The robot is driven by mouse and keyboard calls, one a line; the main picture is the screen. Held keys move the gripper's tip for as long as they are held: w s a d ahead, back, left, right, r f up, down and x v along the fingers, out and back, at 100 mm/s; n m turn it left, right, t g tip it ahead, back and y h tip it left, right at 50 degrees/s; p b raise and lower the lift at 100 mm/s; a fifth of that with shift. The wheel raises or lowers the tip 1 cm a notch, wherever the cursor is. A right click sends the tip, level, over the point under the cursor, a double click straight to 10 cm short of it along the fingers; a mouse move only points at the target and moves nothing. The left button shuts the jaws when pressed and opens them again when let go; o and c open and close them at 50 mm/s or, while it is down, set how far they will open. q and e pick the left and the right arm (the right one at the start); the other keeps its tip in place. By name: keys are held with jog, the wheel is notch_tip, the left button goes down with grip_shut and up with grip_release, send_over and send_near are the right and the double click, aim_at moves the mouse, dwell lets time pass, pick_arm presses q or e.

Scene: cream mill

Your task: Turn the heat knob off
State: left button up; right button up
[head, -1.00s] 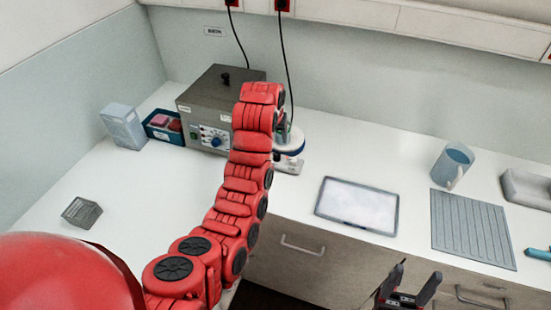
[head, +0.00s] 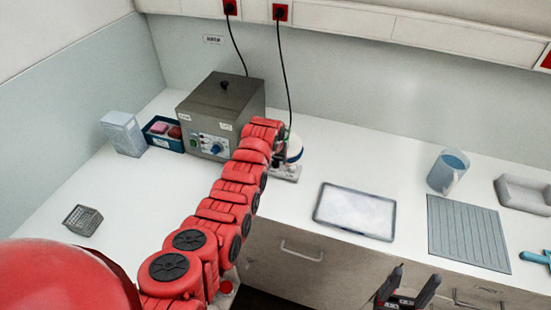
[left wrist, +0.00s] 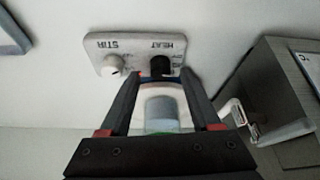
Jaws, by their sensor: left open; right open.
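The stirrer (head: 290,172) stands on the worktop, partly hidden behind my left arm in the head view. In the left wrist view its panel (left wrist: 136,48) shows upside down, marked STIR and HEAT. The heat knob (left wrist: 160,66) is black, beside the white stir knob (left wrist: 114,65). My left gripper (left wrist: 165,74) is open, its fingertips close to either side of the heat knob in the picture. I cannot tell whether they touch it. The knob's setting is too small to read. My right gripper (head: 405,279) is open and empty, in front of the drawers.
A grey bath box (head: 222,105) with a blue knob stands left of the stirrer. A blue tray (head: 163,145) and a clear box (head: 123,134) are further left. Black cables hang behind.

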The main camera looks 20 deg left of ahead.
pick_arm(q)
jog(key=shift+f, duration=0.5)
jog(key=shift+w, duration=0.1)
grip_shut()
